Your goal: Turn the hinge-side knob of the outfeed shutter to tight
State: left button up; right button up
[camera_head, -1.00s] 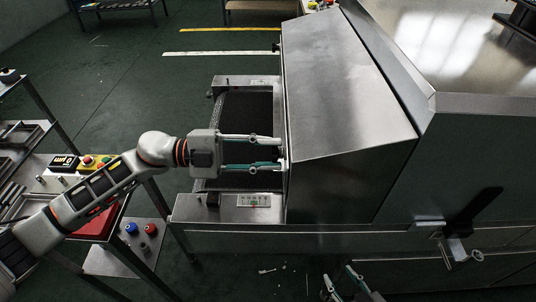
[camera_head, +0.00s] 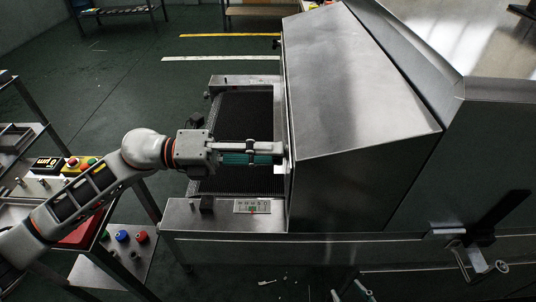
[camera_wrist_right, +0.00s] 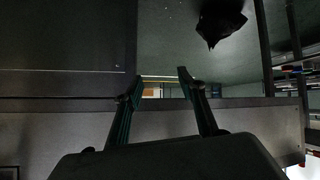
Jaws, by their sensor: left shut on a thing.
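My left gripper (camera_head: 280,155) reaches from the left over the outfeed belt to the left edge of the dryer's steel hood (camera_head: 350,80). Its fingers point right and are shut on a small part at the outfeed shutter's edge, taken to be the knob; the fingertips hide most of it. A pale metal piece (camera_head: 280,169) shows just below the tips. The shutter's face is almost edge-on, so the knob's setting cannot be read. My right gripper (camera_head: 352,290) shows only by its fingertips at the bottom edge; in the right wrist view (camera_wrist_right: 160,88) its fingers are apart and empty.
The black outfeed belt (camera_head: 245,115) runs under my left gripper. A control panel (camera_head: 252,207) sits on the near frame. A crank handle (camera_head: 482,262) sticks out at lower right. A side stand with coloured knobs (camera_head: 122,236) and a button box (camera_head: 80,165) are at left.

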pick_arm(q)
jog(key=m+b, duration=0.1)
jog(key=m, duration=0.1)
jog(key=shift+f+m, duration=0.15)
jog(key=shift+m, duration=0.15)
jog(key=shift+m, duration=0.3)
jog(key=o, duration=1.1)
jog(key=shift+a, duration=0.1)
jog(key=a, duration=1.2)
